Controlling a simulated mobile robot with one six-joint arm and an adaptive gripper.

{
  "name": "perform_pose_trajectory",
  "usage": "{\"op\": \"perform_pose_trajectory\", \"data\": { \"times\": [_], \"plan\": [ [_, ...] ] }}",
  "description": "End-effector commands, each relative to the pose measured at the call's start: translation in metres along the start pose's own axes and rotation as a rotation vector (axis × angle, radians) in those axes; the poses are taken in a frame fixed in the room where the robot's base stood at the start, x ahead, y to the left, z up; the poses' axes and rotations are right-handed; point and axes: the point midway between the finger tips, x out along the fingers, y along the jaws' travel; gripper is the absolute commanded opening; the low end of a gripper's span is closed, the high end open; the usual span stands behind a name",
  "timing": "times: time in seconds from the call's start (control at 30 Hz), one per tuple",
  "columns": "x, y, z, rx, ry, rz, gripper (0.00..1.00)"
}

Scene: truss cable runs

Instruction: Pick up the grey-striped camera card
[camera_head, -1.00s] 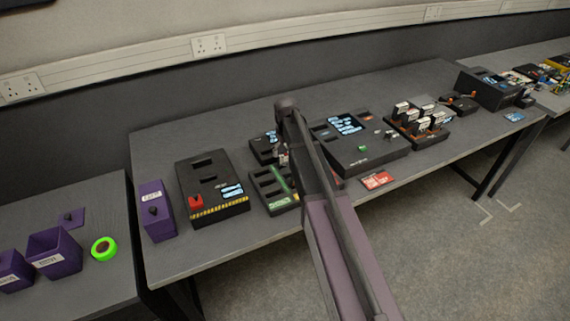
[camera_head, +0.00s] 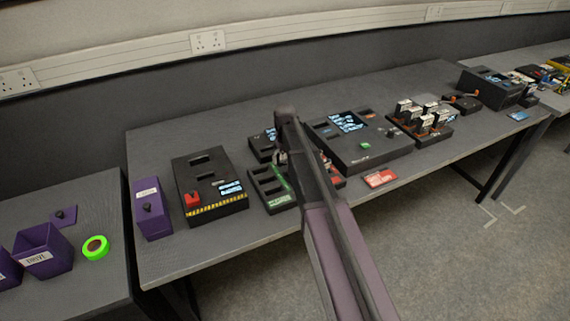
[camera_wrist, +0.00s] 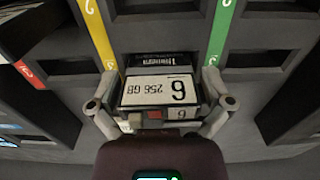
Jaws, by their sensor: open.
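A card with a pale label reading "6" and "256 GB" (camera_wrist: 155,90) stands in a slotted dark rack (camera_wrist: 255,75), in the wrist view. A small red patch and a grey patch show at its near end; I cannot clearly make out a grey stripe. My gripper (camera_wrist: 160,103) is open, with one finger on each side of this card. I cannot tell whether the fingers touch it. In the head view the rack (camera_head: 268,188) is partly hidden behind my arm, and the card cannot be made out there.
Yellow (camera_wrist: 97,35) and green (camera_wrist: 220,35) strips flank the card's slot. A black box with a striped edge (camera_head: 208,180) stands left of the rack, a large black console (camera_head: 375,145) right. A red card (camera_head: 380,178) lies near the table's front edge.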

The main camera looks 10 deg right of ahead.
Motion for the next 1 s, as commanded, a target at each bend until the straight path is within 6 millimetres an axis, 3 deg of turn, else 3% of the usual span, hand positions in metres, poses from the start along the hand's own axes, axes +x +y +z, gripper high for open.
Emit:
{"op": "perform_pose_trajectory", "data": {
  "times": [0.6, 0.67, 0.83, 1.0],
  "plan": [
    [0.0010, 0.0001, 0.0000, 0.000, 0.000, 0.000, 1.00],
    [0.0010, 0.0001, 0.0000, 0.000, 0.000, 0.000, 0.85],
    [0.0010, 0.0000, 0.0001, 0.000, 0.000, 0.000, 0.35],
    [0.0011, -0.0001, 0.0002, 0.000, 0.000, 0.000, 0.32]
  ]
}}
